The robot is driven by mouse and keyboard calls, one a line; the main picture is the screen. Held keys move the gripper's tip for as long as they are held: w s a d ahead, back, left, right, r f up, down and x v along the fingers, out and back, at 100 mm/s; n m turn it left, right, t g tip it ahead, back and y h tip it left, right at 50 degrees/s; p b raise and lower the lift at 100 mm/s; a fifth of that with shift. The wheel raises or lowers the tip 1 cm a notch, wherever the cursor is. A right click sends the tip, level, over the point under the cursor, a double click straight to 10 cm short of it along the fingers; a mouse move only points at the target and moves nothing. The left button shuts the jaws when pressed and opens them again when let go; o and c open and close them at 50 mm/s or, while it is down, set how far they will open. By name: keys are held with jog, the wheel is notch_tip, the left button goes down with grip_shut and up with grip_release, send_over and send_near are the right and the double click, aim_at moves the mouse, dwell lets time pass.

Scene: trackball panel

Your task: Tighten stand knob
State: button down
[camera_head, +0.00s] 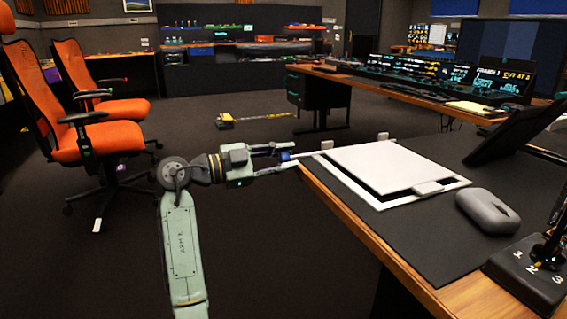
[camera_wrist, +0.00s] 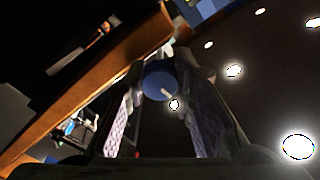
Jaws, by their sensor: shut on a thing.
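A round blue knob (camera_wrist: 158,80) with a white mark on its face sits between the two fingers of my gripper (camera_wrist: 165,95) in the wrist view. The fingers are shut on it from both sides. In the head view my gripper (camera_head: 287,156) reaches right to the left edge of the desk, and the knob shows as a small blue spot (camera_head: 285,156) at the fingertips. A white rod beside the fingertips leads toward the white panel (camera_head: 385,165) on the desk. The joint between the knob and the stand is too small to make out.
The wooden desk (camera_head: 440,290) carries a black mat, a grey mouse-shaped device (camera_head: 487,211), a dark tilted screen (camera_head: 517,128) and a black box with numbered controls (camera_head: 530,275). Orange chairs (camera_head: 80,130) stand at the left. A yellow-ended object (camera_head: 226,121) lies on the otherwise open floor.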

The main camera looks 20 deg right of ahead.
dwell(0.3)
jog(key=c, duration=1.3)
grip_release()
jog(key=shift+c, duration=0.2)
jog(key=shift+a, duration=0.1)
jog(key=a, duration=1.2)
jog(key=shift+s, duration=0.2)
